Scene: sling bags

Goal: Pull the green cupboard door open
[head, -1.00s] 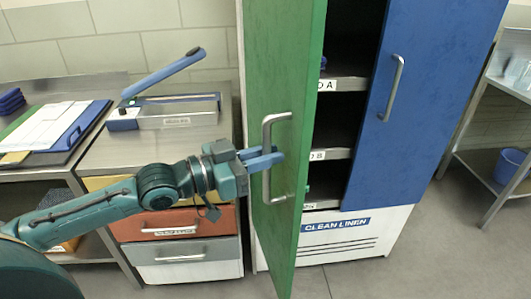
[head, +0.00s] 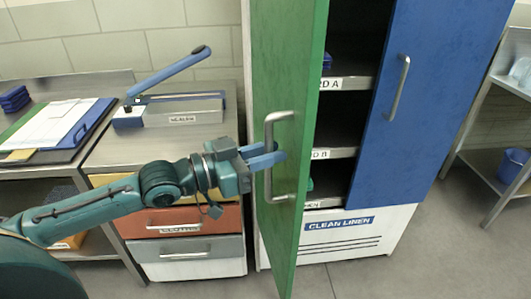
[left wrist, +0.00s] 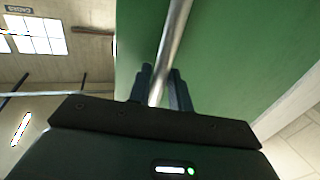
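The green cupboard door (head: 285,75) stands partly open, swung outward, with dark shelves showing between it and the blue door. Its upright metal bar handle (head: 268,180) faces left. My left gripper (head: 266,156) is at the handle's middle, its blue fingers around the bar. In the left wrist view the bar (left wrist: 173,40) runs between the two dark fingers (left wrist: 160,88), which sit close on either side, with the green door face (left wrist: 230,50) behind. The gripper looks shut on the handle. My right gripper is not in view.
The blue door (head: 425,90) beside it is closed, above a white "CLEAN LINEN" panel (head: 345,245). A drawer unit (head: 190,228) with a sealer (head: 170,110) on top stands left. A steel rack with a blue bucket (head: 512,170) is right. Floor in front is clear.

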